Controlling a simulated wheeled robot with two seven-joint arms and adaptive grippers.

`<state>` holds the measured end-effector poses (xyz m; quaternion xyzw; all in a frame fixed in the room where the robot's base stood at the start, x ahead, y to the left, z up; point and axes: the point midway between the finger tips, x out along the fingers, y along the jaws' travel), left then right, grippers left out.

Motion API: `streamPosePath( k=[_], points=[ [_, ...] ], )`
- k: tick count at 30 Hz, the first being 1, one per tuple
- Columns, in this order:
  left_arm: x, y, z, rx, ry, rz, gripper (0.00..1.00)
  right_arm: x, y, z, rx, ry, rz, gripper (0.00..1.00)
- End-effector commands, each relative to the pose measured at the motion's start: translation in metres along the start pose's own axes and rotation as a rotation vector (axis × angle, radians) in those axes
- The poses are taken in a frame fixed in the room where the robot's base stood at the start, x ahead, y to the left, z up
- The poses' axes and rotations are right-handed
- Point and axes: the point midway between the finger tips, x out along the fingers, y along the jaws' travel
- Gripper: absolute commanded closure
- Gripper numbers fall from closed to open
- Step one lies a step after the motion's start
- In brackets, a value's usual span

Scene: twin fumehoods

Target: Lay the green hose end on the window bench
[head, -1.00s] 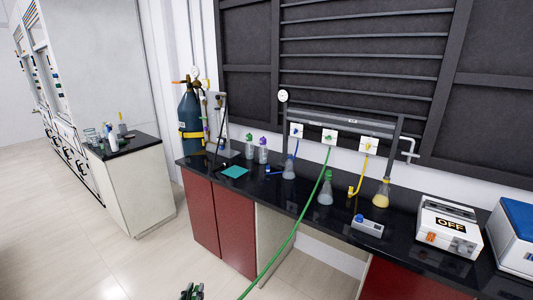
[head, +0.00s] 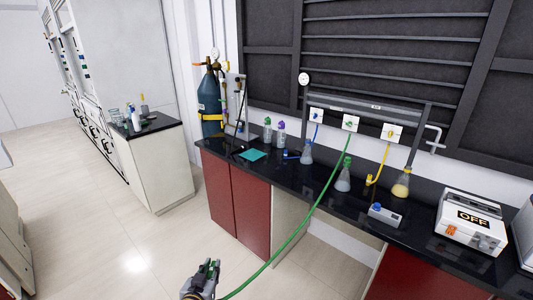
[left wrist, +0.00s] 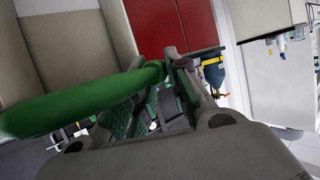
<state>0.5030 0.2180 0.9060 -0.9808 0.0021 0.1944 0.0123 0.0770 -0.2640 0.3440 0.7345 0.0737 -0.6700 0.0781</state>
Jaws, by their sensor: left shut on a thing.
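The green hose (head: 301,222) hangs from the green-marked wall outlet (head: 350,123), crosses the front edge of the black window bench (head: 293,172) and runs down to my left gripper. My left gripper (head: 208,271) is low in front of the bench, over the floor. In the left wrist view the gripper (left wrist: 165,95) is shut on the thick green hose (left wrist: 85,103), and the hose runs off to the left. The exact end of the hose is hidden by the fingers. My right gripper is not in view.
Bare black top lies along the front edge. A side cabinet (head: 155,172) stands left.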

Motion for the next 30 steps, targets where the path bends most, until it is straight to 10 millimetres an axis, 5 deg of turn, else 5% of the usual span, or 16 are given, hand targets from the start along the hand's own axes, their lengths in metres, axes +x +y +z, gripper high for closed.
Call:
streamPosePath(
  k=[14,30],
  points=[
    [-0.004,0.007,-0.011,0.014,0.003,0.032,1.0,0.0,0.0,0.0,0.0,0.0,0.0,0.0],
    [-0.028,0.044,-0.063,0.084,0.008,0.199,1.0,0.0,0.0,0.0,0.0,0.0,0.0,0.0]
  ],
)
